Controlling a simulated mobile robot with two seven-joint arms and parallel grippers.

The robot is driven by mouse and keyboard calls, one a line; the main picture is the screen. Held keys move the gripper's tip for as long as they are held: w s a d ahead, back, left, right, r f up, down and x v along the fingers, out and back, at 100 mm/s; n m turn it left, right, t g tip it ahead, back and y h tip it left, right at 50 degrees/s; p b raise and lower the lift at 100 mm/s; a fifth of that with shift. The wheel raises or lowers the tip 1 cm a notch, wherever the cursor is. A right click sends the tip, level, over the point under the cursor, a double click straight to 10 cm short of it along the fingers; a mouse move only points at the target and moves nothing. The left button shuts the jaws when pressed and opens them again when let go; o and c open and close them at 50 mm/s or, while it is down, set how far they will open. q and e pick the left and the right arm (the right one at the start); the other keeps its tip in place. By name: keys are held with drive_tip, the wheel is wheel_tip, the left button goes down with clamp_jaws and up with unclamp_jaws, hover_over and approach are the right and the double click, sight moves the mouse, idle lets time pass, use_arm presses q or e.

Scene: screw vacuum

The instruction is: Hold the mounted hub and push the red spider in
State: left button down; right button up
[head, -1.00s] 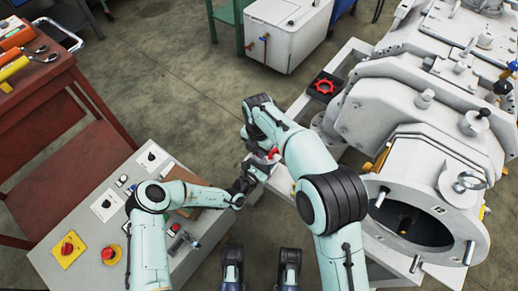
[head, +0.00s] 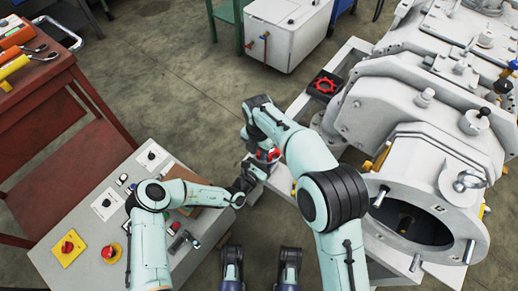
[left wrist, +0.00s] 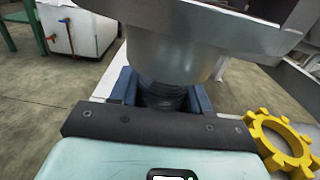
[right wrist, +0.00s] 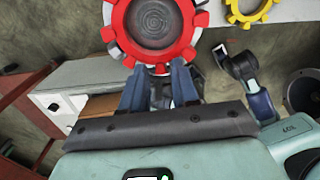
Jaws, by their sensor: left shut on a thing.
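In the right wrist view the red toothed spider (right wrist: 192,22) forms a ring around a round grey face. It is partly hidden by my right arm in the head view (head: 272,153). The grey metal hub (left wrist: 172,50) fills the top of the left wrist view. My left gripper (left wrist: 163,88) is shut on the dark cylindrical part below it. My right gripper (right wrist: 155,72) has its blue fingers at the spider's lower edge. The fingers stand slightly apart, around or just in front of a tooth; whether they grip it is unclear. How deep the spider sits is hidden.
A yellow toothed spider (left wrist: 283,140) lies to the right in the left wrist view. Another red spider (head: 326,85) lies in a black tray. The large grey vacuum machine (head: 425,130) stands on the right, and a grey table (head: 85,262) with several parts on the left.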

wheel_tip(320, 180, up, 12)
idle(0.6)
use_arm(q)
drive_tip(key=shift+c, duration=2.3)
unclamp_jaws()
